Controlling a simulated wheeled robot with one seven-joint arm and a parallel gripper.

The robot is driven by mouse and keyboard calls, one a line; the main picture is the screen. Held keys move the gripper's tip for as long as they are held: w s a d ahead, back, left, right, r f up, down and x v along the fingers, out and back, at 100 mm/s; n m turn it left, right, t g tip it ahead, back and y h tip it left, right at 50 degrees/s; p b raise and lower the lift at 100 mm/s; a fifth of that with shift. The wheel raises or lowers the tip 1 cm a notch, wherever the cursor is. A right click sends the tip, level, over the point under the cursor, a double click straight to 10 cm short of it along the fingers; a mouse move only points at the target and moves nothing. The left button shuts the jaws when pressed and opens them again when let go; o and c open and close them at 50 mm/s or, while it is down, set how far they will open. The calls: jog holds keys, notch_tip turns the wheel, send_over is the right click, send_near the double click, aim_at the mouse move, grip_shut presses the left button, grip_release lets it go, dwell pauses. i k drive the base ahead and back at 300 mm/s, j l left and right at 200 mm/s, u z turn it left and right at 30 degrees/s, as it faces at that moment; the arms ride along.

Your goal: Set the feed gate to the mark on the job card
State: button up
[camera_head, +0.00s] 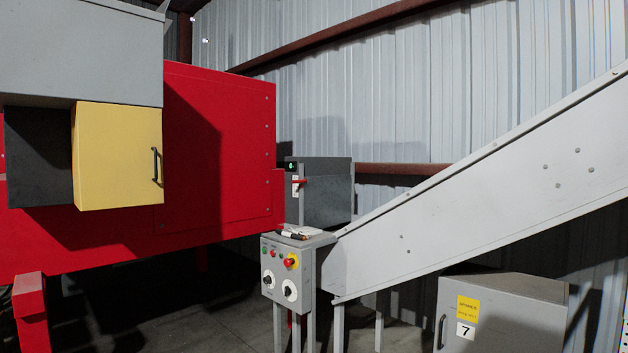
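A grey box (330,192) stands behind the control pedestal, between the red machine and the sloping conveyor. On its left side is a pale upright plate (295,189) with a red lever (300,181) across it and a small dark display with a green light (291,166) above. This may be the feed gate, but I cannot tell for certain. The lever points to the right, roughly level; any marks are too small to read. No job card can be clearly made out; a small white item (293,235) lies on the pedestal's top beside dark and red items. My gripper is not in view.
A control box (278,262) carries a red button on yellow, small buttons and two dials. The red machine (220,150) has a yellow door (118,155) at left. The conveyor (470,190) slopes up right. A grey cabinet (510,300) labelled 7 stands below it.

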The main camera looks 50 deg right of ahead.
aim_at(328, 199)
jog(key=i+l+z, duration=0.25)
jog(key=i+l, duration=0.2)
jog(key=i+l+z, duration=0.25)
jog(key=i, duration=0.5)
jog(key=i+l+z, duration=0.25)
jog(key=i, duration=0.35)
jog(key=i+l+z, duration=0.25)
jog(key=i, duration=0.4)
jog(key=j, duration=0.1)
